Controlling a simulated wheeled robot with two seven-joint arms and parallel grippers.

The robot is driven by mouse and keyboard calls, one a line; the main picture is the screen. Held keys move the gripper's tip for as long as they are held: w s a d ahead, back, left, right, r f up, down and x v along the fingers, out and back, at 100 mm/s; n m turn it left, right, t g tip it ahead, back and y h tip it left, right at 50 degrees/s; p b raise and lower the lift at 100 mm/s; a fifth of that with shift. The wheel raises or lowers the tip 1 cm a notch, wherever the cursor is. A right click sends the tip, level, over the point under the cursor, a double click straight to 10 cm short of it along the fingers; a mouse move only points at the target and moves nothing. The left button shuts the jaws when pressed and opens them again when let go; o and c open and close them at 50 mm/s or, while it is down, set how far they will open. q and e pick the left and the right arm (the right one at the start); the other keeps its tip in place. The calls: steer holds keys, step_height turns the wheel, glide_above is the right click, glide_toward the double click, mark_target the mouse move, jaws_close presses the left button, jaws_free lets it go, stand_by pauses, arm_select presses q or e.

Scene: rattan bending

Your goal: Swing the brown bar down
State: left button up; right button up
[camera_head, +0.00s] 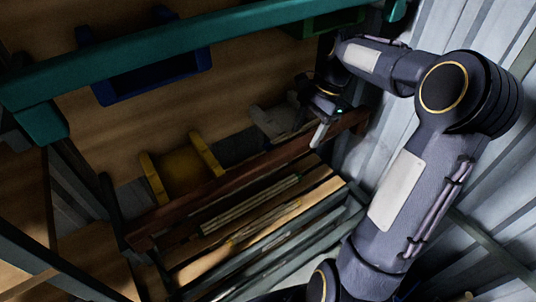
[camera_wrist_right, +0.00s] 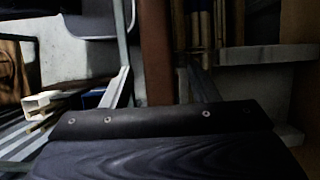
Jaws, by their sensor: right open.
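The brown bar (camera_head: 235,185) is a long reddish-brown beam running from lower left to upper right across the front of a rack. My right gripper (camera_head: 318,128) is at the bar's upper right part, with a pale finger showing against it. My left gripper is not in view.
Behind the bar lie a yellow holder (camera_head: 182,170) and grey blocks (camera_head: 275,120). Long wooden strips (camera_head: 250,215) lie in front of it. A teal beam (camera_head: 180,40) crosses above, with a blue bin (camera_head: 150,80) below it. A corrugated metal wall (camera_head: 505,170) is close on the right.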

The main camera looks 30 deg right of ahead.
mark_target(269, 157)
steer(key=a, duration=0.3)
steer(key=a+p, duration=0.1)
steer(key=a, duration=0.3)
steer(key=s+a, duration=0.1)
steer(key=a, duration=0.2)
steer(key=shift+a+r, duration=0.15)
steer(key=shift+a, duration=0.2)
steer(key=shift+p+x, duration=0.3)
steer(key=shift+x, duration=0.7)
steer(key=shift+a+f, duration=0.25)
steer(key=shift+f, duration=0.3)
jaws_close()
